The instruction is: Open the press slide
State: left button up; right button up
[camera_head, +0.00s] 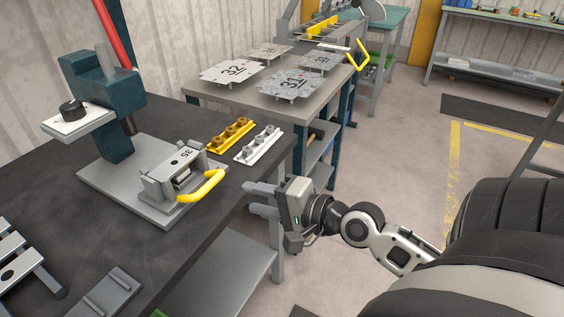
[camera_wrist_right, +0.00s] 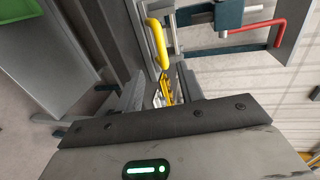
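The press (camera_head: 108,95) is dark teal with a red lever (camera_head: 112,32) and stands on a grey base plate on the dark workbench. The press slide (camera_head: 178,172), marked 35, sits on the base plate in front of the column. Its yellow handle (camera_head: 203,187) points to the right, toward my right gripper (camera_head: 261,199). That gripper is open and empty near the bench's right edge, apart from the handle. The right wrist view shows the handle (camera_wrist_right: 157,42) beyond the two parted fingers (camera_wrist_right: 160,92). My left gripper is not in view.
A yellow holder (camera_head: 230,135) and a white holder (camera_head: 258,145) stand on the bench behind the handle. A second table (camera_head: 225,103) with numbered metal plates is farther back. Grey parts (camera_head: 105,293) lie at the bench's front left.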

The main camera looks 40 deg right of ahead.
jog(key=shift+b+v, duration=0.55)
jog(key=shift+v, duration=2.05)
jog(key=shift+f, duration=0.15)
jog(key=s+a+f+n+g, duration=0.2)
jog(key=a+f+n, duration=0.5)
jog(key=f, duration=0.3)
jog(key=s+a+f+n+g+h, duration=0.1)
jog(key=s+a+f+n+g, duration=0.1)
jog(key=a+f+n, duration=0.5)
notch_tip(320, 180, down, 3)
jog(key=n, duration=0.3)
jog(key=shift+a+f+h, duration=0.2)
jog(key=shift+a+h, duration=0.1)
